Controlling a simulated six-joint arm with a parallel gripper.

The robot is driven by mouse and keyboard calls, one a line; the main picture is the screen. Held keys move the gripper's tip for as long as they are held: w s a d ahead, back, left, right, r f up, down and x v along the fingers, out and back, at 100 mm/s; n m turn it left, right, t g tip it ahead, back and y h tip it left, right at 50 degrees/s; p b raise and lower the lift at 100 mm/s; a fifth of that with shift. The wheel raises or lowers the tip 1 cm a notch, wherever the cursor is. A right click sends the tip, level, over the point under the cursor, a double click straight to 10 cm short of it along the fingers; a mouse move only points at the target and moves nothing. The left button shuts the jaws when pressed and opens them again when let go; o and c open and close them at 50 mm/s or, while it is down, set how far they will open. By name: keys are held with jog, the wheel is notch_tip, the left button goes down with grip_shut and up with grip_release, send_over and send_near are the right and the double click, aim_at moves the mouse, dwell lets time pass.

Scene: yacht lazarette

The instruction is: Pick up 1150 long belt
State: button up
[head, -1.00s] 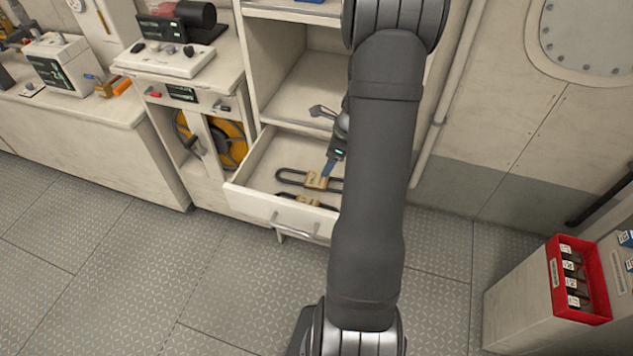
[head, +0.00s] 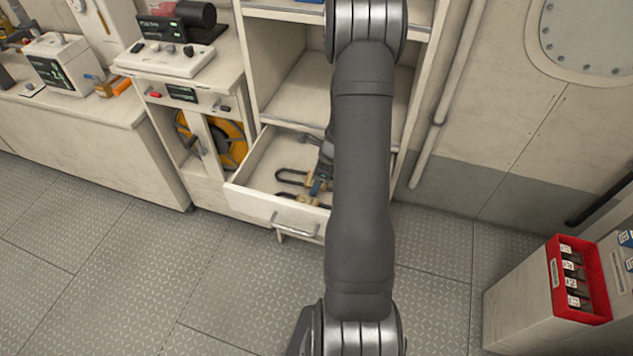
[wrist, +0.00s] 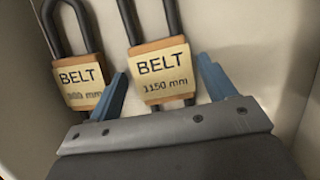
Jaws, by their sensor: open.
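The 1150 mm belt (wrist: 163,66) is a dark long loop with a cream label reading "BELT 1150 mm" and orange-brown edges. It lies in the open drawer (head: 236,189). In the wrist view, my gripper (wrist: 162,68) is open, with one blue finger on each side of the label; I cannot tell whether either touches it. A second belt (wrist: 77,76) with a similar label, its number partly unclear, lies to the left, close to the left finger. In the head view, my arm hides part of the drawer and much of the gripper.
The drawer handle (head: 296,225) is on its front, and open shelves (head: 302,90) rise behind. A cabinet with a yellow coil (head: 233,146) stands to the left. A red bin (head: 578,280) is at the lower right. The floor in front is clear.

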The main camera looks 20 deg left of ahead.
jog(key=c, duration=1.1)
jog(key=shift+r, duration=0.15)
